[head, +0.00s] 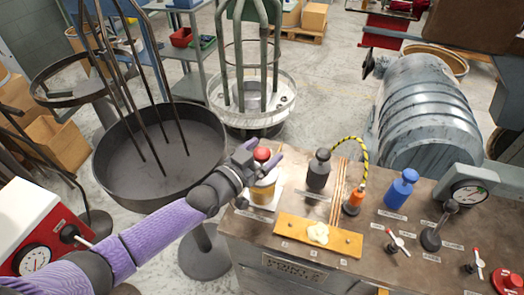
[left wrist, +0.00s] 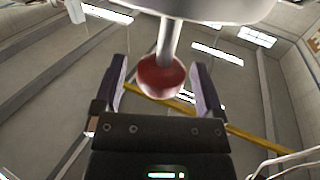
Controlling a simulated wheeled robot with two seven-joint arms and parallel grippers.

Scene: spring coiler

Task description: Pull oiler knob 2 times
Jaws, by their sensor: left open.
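The oiler knob (head: 262,153) is a red ball on top of the oiler (head: 263,192), a jar with amber contents at the left end of the bench. My left gripper (head: 255,160) reaches in from the left and is open at the knob. In the left wrist view the red knob (left wrist: 162,78) sits on a grey stem below a pale round cap (left wrist: 215,8). The two purple fingers of my left gripper (left wrist: 159,72) stand on either side of the knob, with gaps visible. My right gripper is not in view.
A dark round basin (head: 115,165) stands left, beyond my arm.

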